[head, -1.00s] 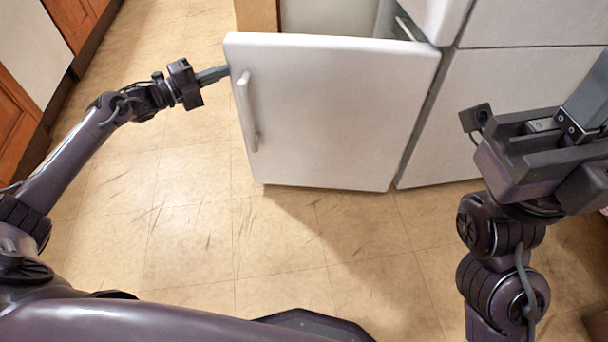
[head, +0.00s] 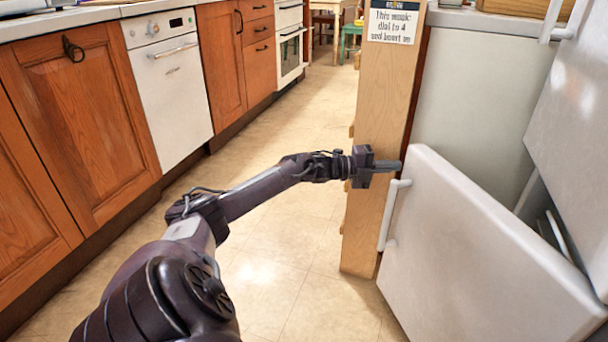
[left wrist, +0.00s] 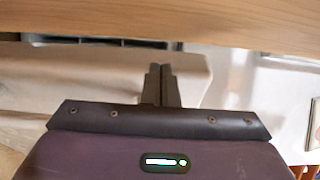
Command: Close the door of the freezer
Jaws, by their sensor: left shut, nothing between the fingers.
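The white freezer door (head: 470,260) stands open at the right of the head view, with its bar handle (head: 391,215) on the left edge. A dark gap with a shelf or rack (head: 556,236) shows behind its upper right edge. My left gripper (head: 398,166) is shut and empty, its fingertips close to the door's upper left corner, just above the handle. I cannot tell whether they touch it. In the left wrist view the closed fingers (left wrist: 161,82) point at a pale surface. My right gripper is not in view.
A wooden panel (head: 378,120) stands right behind my left gripper, beside a pale grey side panel (head: 475,100). Another white door (head: 580,120) is above the freezer door. Wooden cabinets (head: 85,130) and a white dishwasher (head: 170,85) line the left. The floor between is clear.

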